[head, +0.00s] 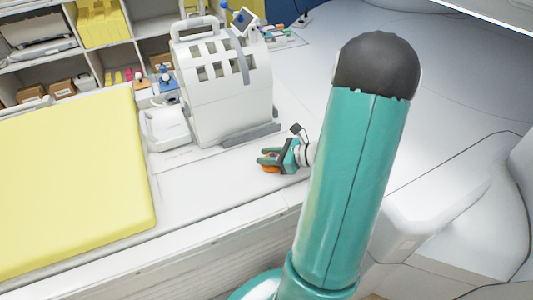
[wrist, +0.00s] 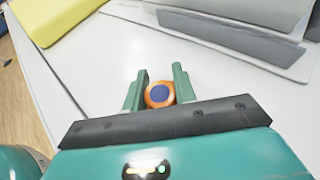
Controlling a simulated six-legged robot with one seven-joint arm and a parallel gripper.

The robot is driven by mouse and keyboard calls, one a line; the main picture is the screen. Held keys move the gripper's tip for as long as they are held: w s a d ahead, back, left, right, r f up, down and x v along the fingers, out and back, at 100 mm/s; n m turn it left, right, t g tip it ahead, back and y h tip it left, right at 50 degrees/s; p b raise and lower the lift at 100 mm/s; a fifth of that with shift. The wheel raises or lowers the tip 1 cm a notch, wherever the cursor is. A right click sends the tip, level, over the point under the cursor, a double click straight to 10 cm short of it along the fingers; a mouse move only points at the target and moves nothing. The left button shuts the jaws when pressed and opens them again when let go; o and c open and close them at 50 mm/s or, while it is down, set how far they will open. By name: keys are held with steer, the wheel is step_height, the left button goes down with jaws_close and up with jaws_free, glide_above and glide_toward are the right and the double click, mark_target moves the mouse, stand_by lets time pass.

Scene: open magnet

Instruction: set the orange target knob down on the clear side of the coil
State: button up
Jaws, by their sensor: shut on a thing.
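The orange target knob (wrist: 159,95) is round with a dark blue centre. In the wrist view it sits between the two green fingers of my gripper (wrist: 160,88), which is shut on it. In the head view the orange knob (head: 270,169) shows at the tips of my gripper (head: 268,161), over the white surface. I cannot tell whether the knob touches that surface. The white coil (head: 222,90) is a slotted cage with a handle. It stands behind and left of my gripper in the head view, apart from it.
A yellow pad (head: 75,180) lies at the left. A small white device (head: 165,125) stands beside the coil. Shelves with boxes (head: 60,88) are at the back left. White surface (head: 215,180) is bare in front of the coil. My teal arm hides part of the right side.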

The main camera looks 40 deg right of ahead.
steer(key=shift+w+f, duration=0.1)
steer(key=shift+w, duration=0.15)
steer(key=shift+s, duration=0.2)
steer(key=o, duration=0.6)
steer(key=shift+w+f, duration=0.1)
steer(key=o, duration=0.4)
